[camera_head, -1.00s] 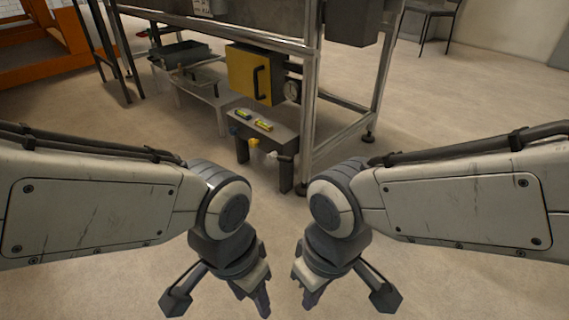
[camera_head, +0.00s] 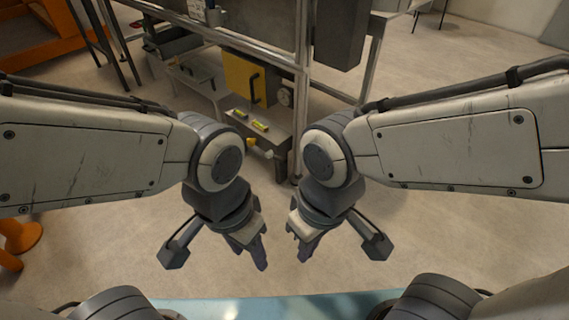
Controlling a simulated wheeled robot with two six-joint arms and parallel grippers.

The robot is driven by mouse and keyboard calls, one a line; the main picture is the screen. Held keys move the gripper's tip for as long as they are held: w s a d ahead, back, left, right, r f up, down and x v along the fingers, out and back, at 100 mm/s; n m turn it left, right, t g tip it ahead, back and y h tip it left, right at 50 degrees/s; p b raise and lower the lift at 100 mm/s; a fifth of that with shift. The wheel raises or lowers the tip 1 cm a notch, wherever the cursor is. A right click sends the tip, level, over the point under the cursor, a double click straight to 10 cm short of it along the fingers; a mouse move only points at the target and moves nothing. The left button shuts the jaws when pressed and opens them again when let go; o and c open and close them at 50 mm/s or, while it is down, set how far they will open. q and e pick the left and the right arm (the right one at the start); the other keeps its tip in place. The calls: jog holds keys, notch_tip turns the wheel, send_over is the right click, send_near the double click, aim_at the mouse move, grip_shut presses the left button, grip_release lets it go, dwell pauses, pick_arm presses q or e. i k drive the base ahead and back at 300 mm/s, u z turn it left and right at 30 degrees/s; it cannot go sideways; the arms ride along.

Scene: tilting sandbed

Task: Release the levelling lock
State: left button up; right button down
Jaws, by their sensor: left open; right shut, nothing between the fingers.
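A low grey stand (camera_head: 281,137) under the metal frame carries two small yellow pieces (camera_head: 261,125) on top. A yellow knob (camera_head: 252,142) and a pale knob (camera_head: 267,153) stick out of its front, partly behind my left arm. I cannot tell which part is the levelling lock. My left gripper (camera_head: 254,249) is open and empty, over the floor in front of the stand. My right gripper (camera_head: 300,244) is shut and empty, close beside it. Both point down and are apart from the stand.
A yellow panel (camera_head: 238,74) with a black handle and a round gauge (camera_head: 286,96) are above the stand. Metal frame legs (camera_head: 301,120) rise at its right. An orange frame (camera_head: 45,40) stands at the far left. Floor is clear around the grippers.

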aim_at(276, 158)
jog(key=k, duration=0.65)
jog(key=u, duration=0.6)
jog(key=i, duration=1.25)
jog(key=z, duration=0.35)
